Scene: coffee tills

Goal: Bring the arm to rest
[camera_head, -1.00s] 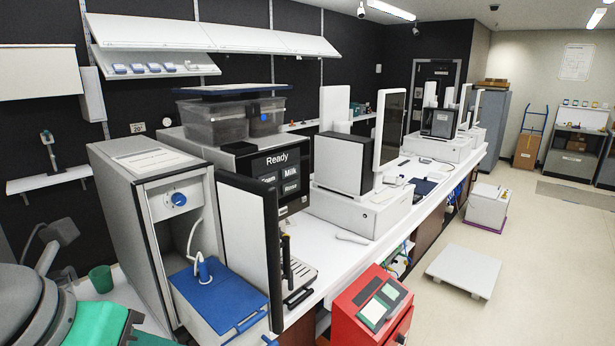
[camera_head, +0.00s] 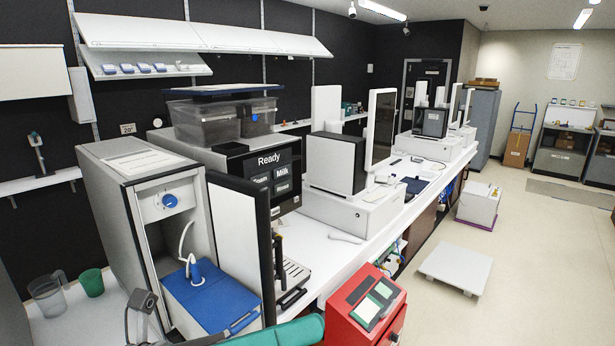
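My arm shows along the bottom edge. A green rounded link of mine lies in front of the counter, left of the red unit. A dark grey blocky part with a stem, which looks like the end of my gripper (camera_head: 142,302), stands at the lower left in front of the grey cabinet (camera_head: 115,215). The frame's edge cuts off its lower part. I cannot tell whether its fingers are open or shut, and I see nothing held in it.
A clear jug (camera_head: 48,298) and a green cup (camera_head: 92,283) stand left of my gripper. The cabinet holds a blue-lidded box (camera_head: 211,300); its black-edged door (camera_head: 240,245) stands open. A red unit (camera_head: 362,308) is at the front.

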